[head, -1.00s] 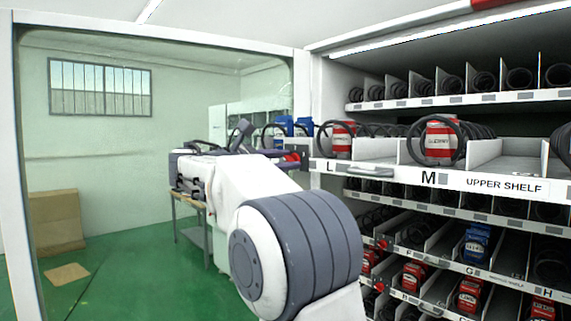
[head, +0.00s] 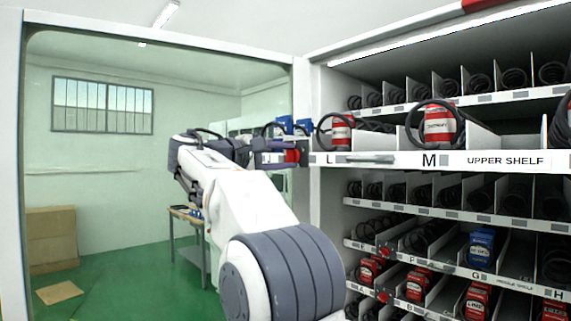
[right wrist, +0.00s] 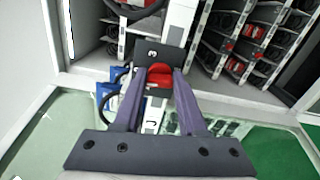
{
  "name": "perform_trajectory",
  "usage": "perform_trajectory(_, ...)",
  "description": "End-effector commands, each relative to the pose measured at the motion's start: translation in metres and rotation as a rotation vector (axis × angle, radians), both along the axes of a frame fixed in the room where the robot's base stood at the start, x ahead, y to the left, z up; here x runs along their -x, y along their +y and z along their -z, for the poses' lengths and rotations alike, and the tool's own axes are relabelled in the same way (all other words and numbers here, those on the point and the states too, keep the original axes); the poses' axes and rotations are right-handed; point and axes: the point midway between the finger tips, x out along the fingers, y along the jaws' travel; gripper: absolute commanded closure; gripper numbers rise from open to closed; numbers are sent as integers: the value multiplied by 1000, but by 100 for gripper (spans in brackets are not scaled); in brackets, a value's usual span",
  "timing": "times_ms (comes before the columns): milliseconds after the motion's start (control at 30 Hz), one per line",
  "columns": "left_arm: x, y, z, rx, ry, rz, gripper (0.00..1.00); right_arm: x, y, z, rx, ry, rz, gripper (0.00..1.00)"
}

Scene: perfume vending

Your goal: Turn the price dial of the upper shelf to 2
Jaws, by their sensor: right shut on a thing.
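The upper shelf (head: 470,160) carries an "UPPER SHELF" label and slots L and M. The red price dial (head: 292,155) is at its left end, just left of slot L. In the right wrist view the red dial (right wrist: 160,73) sits on a dark plate (right wrist: 153,52) bearing a digit that looks like 3. My right gripper (right wrist: 163,71) is shut on the dial, with one finger on each side of it. In the head view the right gripper (head: 281,156) reaches the dial from the left. My left gripper is not in view.
Red-and-white packs (head: 438,125) stand inside black coils on the upper shelf. Lower shelves with red and blue boxes are below. A grey table (head: 187,245) and cardboard boxes (head: 52,238) stand at the left. Green floor between them is clear.

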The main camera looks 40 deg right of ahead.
Motion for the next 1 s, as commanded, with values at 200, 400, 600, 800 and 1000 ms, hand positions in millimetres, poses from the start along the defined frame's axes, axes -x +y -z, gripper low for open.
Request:
perform_trajectory(200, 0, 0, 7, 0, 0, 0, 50, 0, 0, 2, -9, -88, 1, 100)
perform_trajectory(400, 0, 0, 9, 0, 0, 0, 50, 0, 0, 1, -12, -123, 1, 100)
perform_trajectory(600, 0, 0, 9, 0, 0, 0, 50, 0, 0, 1, -13, -129, 2, 100)
perform_trajectory(800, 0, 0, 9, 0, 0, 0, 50, 0, 0, 1, -13, -128, 2, 100)
perform_trajectory(1000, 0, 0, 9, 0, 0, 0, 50, 0, 0, 1, -12, -128, 1, 30)
